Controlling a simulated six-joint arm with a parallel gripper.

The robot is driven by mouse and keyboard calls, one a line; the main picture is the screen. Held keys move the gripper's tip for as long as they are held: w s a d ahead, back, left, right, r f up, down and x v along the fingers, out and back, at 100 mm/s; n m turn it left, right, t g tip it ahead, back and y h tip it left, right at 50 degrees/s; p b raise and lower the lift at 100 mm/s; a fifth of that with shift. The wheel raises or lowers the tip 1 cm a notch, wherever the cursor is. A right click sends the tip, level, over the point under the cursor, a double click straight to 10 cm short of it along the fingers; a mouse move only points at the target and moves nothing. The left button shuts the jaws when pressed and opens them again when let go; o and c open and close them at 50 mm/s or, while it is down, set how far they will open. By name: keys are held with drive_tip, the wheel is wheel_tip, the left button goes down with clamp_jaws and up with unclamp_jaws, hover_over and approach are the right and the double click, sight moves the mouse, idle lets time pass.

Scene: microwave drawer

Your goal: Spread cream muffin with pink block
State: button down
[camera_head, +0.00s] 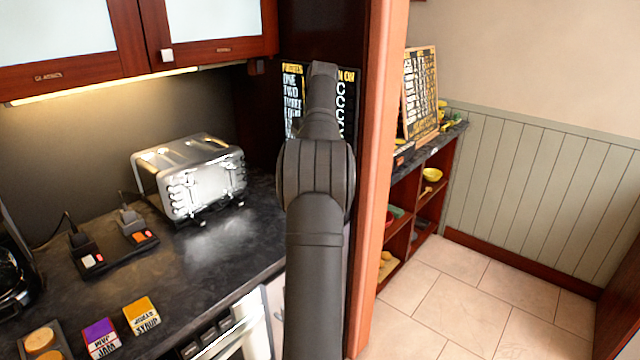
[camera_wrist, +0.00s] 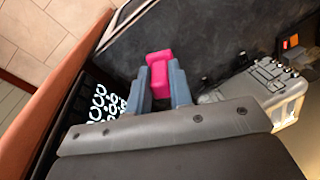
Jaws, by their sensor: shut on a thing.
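My gripper (camera_wrist: 159,80) is shut on the pink block (camera_wrist: 158,60) in the wrist view. The block sits between the two blue-grey fingertips, above the dark counter. In the head view the gripper and block are hidden behind my arm. Two round tan-topped things, possibly muffins (camera_head: 40,340), sit in a dark tray at the bottom left of the head view, far from my gripper. I cannot tell which one is cream.
A silver toaster (camera_head: 190,178) stands on the dark counter (camera_head: 215,250). A jam box (camera_head: 101,338) and a syrup box (camera_head: 141,315) stand near its front edge. An orange post (camera_head: 380,150) rises right of my arm. A lettered board (camera_head: 294,90) stands behind my arm.

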drive_tip(key=s+a+r+m, duration=0.1)
drive_tip(key=s+a, duration=0.1)
drive_tip(key=a, duration=0.5)
drive_tip(key=s+a+r+m, duration=0.1)
drive_tip(key=s+a+r, duration=0.1)
drive_tip(key=a, duration=0.6)
drive_tip(key=s+a+f+m+y, duration=0.1)
drive_tip(key=s+a+f, duration=0.4)
drive_tip(key=s+a, duration=0.35)
drive_tip(key=s+a+f+m+t, duration=0.1)
drive_tip(key=s+a+f, duration=0.3)
drive_tip(key=s+a, duration=0.45)
drive_tip(key=s+a+f+m+y, duration=0.1)
drive_tip(key=s+a+f, duration=0.4)
drive_tip(key=s+a, duration=0.3)
drive_tip(key=shift+s+d+f, duration=0.15)
drive_tip(key=shift+f, duration=0.75)
drive_tip(key=shift+s+d+f, duration=0.1)
drive_tip(key=shift+f, duration=0.85)
drive_tip(key=shift+s+d+f, duration=0.15)
drive_tip(key=shift+f, duration=0.75)
drive_tip(key=shift+f, duration=0.5)
wheel_tip(320, 180, up, 7)
